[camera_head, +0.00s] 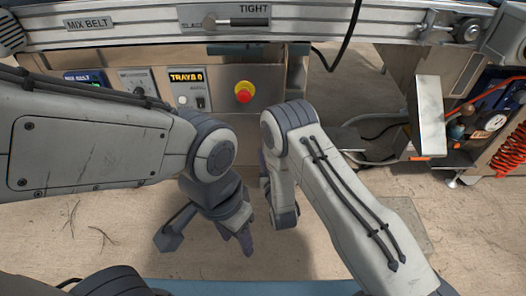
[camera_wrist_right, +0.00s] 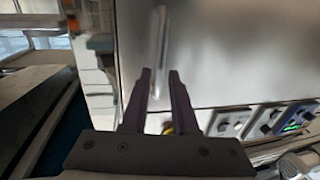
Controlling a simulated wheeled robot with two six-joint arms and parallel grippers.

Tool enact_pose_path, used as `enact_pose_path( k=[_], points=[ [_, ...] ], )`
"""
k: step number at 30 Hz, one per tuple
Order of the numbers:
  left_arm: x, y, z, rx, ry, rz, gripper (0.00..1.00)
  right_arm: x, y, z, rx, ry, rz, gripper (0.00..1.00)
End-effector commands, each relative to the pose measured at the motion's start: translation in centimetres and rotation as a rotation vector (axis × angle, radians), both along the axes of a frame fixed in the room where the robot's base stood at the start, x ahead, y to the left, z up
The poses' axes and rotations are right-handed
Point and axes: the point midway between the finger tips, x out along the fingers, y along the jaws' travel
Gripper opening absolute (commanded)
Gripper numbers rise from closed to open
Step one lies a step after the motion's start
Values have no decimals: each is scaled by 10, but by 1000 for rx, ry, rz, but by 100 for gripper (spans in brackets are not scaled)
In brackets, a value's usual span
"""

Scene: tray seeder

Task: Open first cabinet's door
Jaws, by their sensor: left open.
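In the right wrist view a brushed-metal cabinet door (camera_wrist_right: 225,50) fills the upper middle, with a slim upright bright handle (camera_wrist_right: 160,40) on it. My right gripper (camera_wrist_right: 160,72) is open, its two dark fingers apart and pointing toward the handle. The handle's lower end lines up with the gap between the fingertips; I cannot tell whether they touch it. In the head view my right arm hides most of that gripper. My left gripper (camera_head: 208,242) is open and empty, hanging low over the floor in the head view.
A conveyor frame (camera_head: 130,30) crosses the top of the head view. Below it are control boxes (camera_head: 188,90) and a red stop button (camera_head: 243,91). A tilted metal plate (camera_head: 429,112) and an orange coiled hose (camera_head: 512,152) are at right. Floor in front is mostly clear.

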Motion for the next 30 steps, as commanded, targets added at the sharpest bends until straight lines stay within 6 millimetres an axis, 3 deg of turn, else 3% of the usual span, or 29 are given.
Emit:
enact_pose_path(
  k=[3,9,19,21,30],
  points=[
    [0,0,-13,0,0,0,50,20,4,-2,1,-3,-1,27],
    [0,0,-20,0,0,0,50,39,8,-1,0,-1,0,27],
    [0,0,-20,0,0,0,50,42,8,0,0,2,0,27],
    [0,0,-20,0,0,0,50,42,8,0,0,2,0,0],
    [0,0,-20,0,0,0,50,42,8,0,0,2,0,0]
  ],
)
